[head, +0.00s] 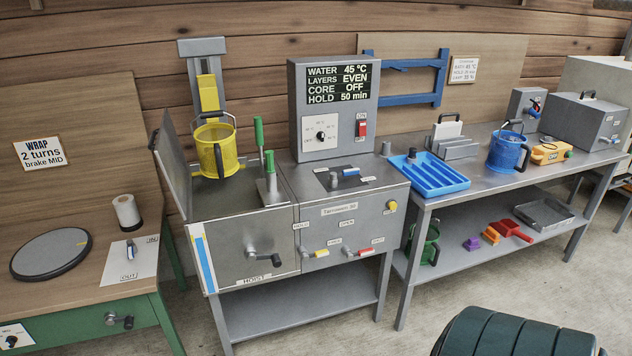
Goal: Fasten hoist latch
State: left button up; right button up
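The hoist stands at the left end of the grey machine. Its upright mast (207,75) carries a yellow block (209,92). A yellow basket (228,150) with a dark handle sits below it, at the opening of the tank (225,215), whose lid (172,165) stands open. A black-handled crank (264,257) is on the tank front above the label HOIST. A lever clamp with green handles (268,165) stands on the deck to the right of the basket. I cannot tell which part is the latch or how it is set. Neither of my grippers shows.
A control box (334,105) with a display and red switch stands right of the hoist. A dark green ribbed object (500,335) blocks the lower right floor.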

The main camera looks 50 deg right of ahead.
aim_at(324, 251)
jog(key=z, duration=1.55)
